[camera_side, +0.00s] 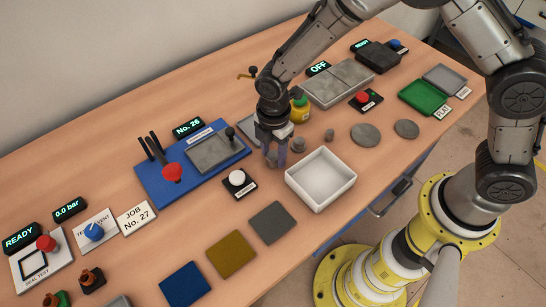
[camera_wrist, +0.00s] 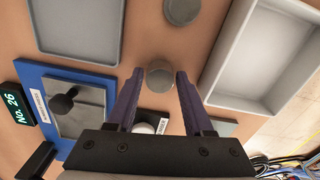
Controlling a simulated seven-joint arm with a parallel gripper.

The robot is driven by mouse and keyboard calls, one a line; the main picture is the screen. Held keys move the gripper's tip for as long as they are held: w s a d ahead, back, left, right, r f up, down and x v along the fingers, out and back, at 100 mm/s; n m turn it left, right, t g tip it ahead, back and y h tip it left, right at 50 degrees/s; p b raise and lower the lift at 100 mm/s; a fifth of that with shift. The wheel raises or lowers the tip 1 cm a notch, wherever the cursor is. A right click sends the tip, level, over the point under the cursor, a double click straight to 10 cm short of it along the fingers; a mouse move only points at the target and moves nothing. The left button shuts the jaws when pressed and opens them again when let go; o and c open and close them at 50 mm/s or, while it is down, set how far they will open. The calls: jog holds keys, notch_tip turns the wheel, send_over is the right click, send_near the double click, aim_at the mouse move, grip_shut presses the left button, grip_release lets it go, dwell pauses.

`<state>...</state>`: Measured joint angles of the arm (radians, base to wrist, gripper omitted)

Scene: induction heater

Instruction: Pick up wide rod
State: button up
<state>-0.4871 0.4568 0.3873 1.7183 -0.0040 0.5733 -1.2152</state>
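In the wrist view, a rod (camera_wrist: 159,77) shows between and slightly ahead of the fingertips of my gripper (camera_wrist: 158,72). Another rod (camera_wrist: 182,10) is at the top edge. My gripper points down with its fingers apart and nothing held. I cannot tell for sure which rod is the wide one, or how high the fingertips are above the table.
A white open box (camera_side: 320,180) stands close to the right of my gripper; a black-based white button (camera_side: 238,181) is to its left. A blue plate fixture (camera_side: 165,190) lies farther left. A yellow container (camera_side: 300,112) stands behind the rods. Flat grey discs (camera_side: 365,135) lie farther right.

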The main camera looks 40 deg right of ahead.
grip_shut()
